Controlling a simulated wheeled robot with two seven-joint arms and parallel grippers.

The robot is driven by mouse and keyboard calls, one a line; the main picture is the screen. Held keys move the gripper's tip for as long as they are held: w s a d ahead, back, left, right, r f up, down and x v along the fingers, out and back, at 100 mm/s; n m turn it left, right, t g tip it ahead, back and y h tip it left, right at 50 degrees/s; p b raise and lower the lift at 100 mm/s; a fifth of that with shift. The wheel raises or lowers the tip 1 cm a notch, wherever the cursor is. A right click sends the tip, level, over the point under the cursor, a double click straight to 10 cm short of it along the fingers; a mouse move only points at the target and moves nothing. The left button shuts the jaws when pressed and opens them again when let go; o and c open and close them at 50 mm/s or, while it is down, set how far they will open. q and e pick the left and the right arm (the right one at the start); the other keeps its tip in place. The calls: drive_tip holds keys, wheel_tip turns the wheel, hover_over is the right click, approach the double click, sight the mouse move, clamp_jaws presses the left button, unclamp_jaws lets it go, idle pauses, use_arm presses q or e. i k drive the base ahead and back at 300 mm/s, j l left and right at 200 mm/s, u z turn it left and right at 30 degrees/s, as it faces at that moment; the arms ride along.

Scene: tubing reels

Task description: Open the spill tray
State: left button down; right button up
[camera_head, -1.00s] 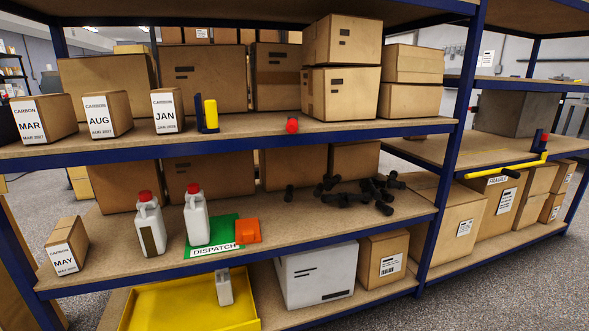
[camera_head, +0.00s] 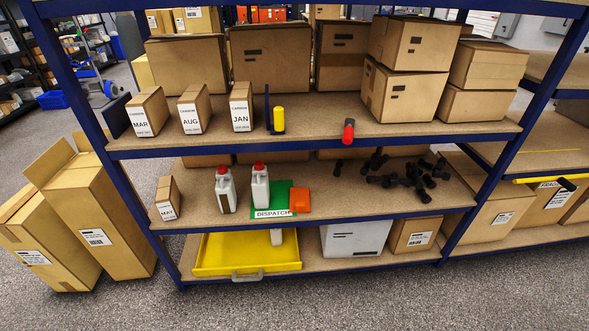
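The yellow spill tray (camera_head: 214,269) sits on the bottom shelf, at the left end of the rack. A grey handle (camera_head: 247,276) shows at its front edge. The tray's rear is hidden under the middle shelf. Neither of my grippers is in view.
White jugs with red caps (camera_head: 260,187) stand on the middle shelf beside the green dispatch mat (camera_head: 276,213). A white box (camera_head: 341,241) stands right of the tray. Tall cartons (camera_head: 101,220) stand on the floor at left. The floor in front is clear.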

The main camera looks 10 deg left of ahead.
sight(233, 253)
drive_tip(key=u, duration=0.9)
